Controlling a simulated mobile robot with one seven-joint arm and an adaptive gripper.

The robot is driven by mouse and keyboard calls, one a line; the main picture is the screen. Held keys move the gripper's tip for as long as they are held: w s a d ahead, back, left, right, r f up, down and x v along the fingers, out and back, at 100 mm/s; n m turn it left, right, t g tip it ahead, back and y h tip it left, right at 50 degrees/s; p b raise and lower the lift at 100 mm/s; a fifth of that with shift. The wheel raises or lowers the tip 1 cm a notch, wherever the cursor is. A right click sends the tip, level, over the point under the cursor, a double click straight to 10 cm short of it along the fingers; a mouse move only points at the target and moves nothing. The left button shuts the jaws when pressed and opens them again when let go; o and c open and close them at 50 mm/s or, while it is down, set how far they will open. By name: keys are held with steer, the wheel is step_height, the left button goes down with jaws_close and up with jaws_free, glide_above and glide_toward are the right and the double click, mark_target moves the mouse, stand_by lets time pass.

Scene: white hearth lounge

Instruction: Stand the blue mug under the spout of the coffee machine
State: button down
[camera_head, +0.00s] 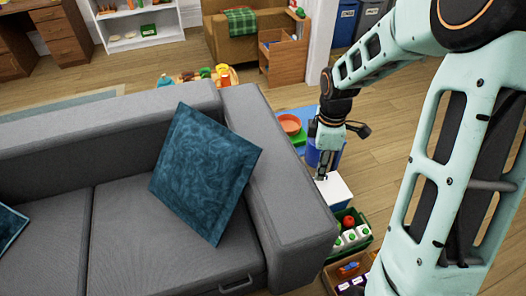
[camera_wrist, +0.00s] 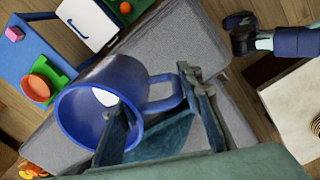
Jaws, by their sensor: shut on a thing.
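The blue mug (camera_wrist: 130,75) is large in the wrist view, its open mouth facing the lower left and its handle (camera_wrist: 163,100) on the right. My gripper (camera_wrist: 158,112) is shut on it, with its fingers around the handle side; the exact contact is hard to tell. In the head view my gripper (camera_head: 322,172) hangs beyond the right arm of the sofa, with the blue mug (camera_head: 313,153) beside it, partly hidden. I cannot make out a coffee machine or its spout in either view.
A grey sofa (camera_head: 130,215) with a teal cushion (camera_head: 205,170) fills the left. Below my gripper are a white-topped object (camera_head: 335,190), a blue surface with an orange bowl (camera_head: 290,124), and a green crate (camera_head: 362,244) of bottles. Open wooden floor (camera_head: 385,140) lies to the right.

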steer(key=w+a+f+n+b, duration=0.1)
steer(key=w+a+f, duration=0.2)
steer(key=f, duration=0.2)
steer(key=w+a+f+n+b, duration=0.1)
steer(key=w+a+f+n, duration=0.1)
steer(key=w+a+f, duration=0.1)
steer(key=w+a+f+n+b, duration=0.1)
steer(key=w+a+f+n, duration=0.1)
steer(key=w+f, duration=0.3)
steer(key=shift+a+f+b, duration=0.3)
steer(key=shift+a+f, duration=0.55)
steer(key=shift+f, duration=1.8)
steer(key=shift+f, duration=0.15)
steer(key=c, duration=1.4)
jaws_free()
steer(key=shift+o, duration=0.2)
